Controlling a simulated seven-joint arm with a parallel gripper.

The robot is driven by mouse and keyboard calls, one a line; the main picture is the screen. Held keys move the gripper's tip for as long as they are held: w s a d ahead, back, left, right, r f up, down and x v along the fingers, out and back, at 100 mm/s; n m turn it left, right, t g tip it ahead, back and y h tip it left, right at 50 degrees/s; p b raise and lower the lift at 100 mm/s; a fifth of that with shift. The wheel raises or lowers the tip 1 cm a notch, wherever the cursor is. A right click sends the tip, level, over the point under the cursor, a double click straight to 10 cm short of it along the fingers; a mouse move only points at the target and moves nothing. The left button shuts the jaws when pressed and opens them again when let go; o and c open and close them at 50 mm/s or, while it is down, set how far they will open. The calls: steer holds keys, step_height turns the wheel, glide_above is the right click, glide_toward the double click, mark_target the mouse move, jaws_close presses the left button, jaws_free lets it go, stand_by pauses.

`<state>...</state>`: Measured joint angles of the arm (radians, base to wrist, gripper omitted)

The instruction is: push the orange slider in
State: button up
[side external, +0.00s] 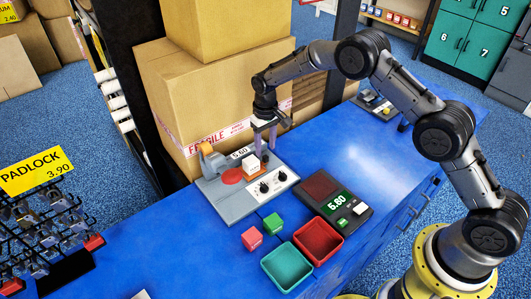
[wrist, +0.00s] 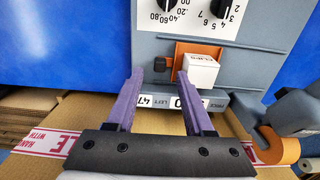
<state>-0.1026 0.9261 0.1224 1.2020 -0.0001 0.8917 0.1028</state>
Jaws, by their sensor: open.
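A grey device (side external: 225,200) with dials stands on the blue bench. In the wrist view, a flat orange piece (wrist: 206,48), which looks like the slider, lies in its panel. A small white box (wrist: 200,70) covers part of the orange piece, and a dark knob (wrist: 160,64) is at its left. The white box also shows in the side view (side external: 250,163). My gripper (side external: 265,150) points down at the device's back edge, behind the box. Its purple fingers (wrist: 160,78) are open with nothing between them, tips close to the slider's edge. Contact cannot be told.
An orange roll (wrist: 284,148) on a grey arm stands at the device's end. Large cartons (side external: 215,100) stand right behind my gripper. A scale (side external: 335,196), a green tray (side external: 287,266), a red tray (side external: 318,240), a pink cube (side external: 252,238) and a green cube (side external: 273,223) are in front.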

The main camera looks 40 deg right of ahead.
mark_target(265, 156)
steer(key=shift+f, duration=1.75)
jaws_close()
